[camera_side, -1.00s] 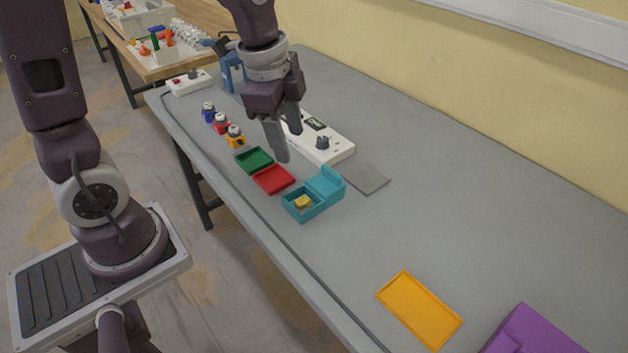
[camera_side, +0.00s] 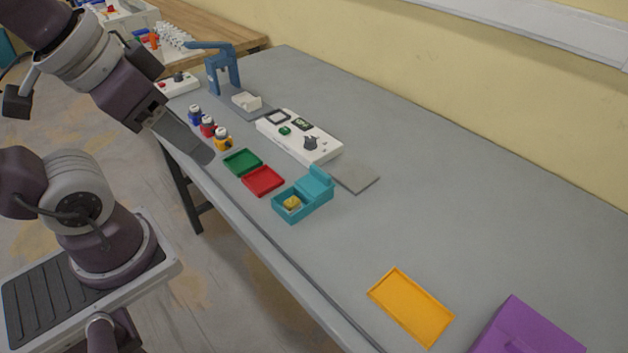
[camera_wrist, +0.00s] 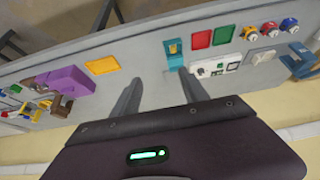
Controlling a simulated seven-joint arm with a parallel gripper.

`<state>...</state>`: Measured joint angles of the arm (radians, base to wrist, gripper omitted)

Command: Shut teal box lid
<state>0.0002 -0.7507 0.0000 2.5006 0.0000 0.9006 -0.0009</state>
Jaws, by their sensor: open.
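The teal box (camera_side: 291,208) stands on the grey table with its lid (camera_side: 318,187) swung open toward the back right. A yellow piece (camera_side: 292,202) lies inside the box. The box also shows in the wrist view (camera_wrist: 174,60), beyond the fingers. My gripper (camera_side: 205,155) is at the table's front left edge in the side view, up and left of the teal box and apart from it. In the wrist view my gripper (camera_wrist: 160,84) has its two fingers spread, with nothing between them.
A green tray (camera_side: 243,162) and a red tray (camera_side: 263,181) lie left of the box. A white control box (camera_side: 318,150) and a grey plate (camera_side: 358,177) are behind it. An orange tray (camera_side: 411,306) and a purple box (camera_side: 527,335) are at the front right. The table between is clear.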

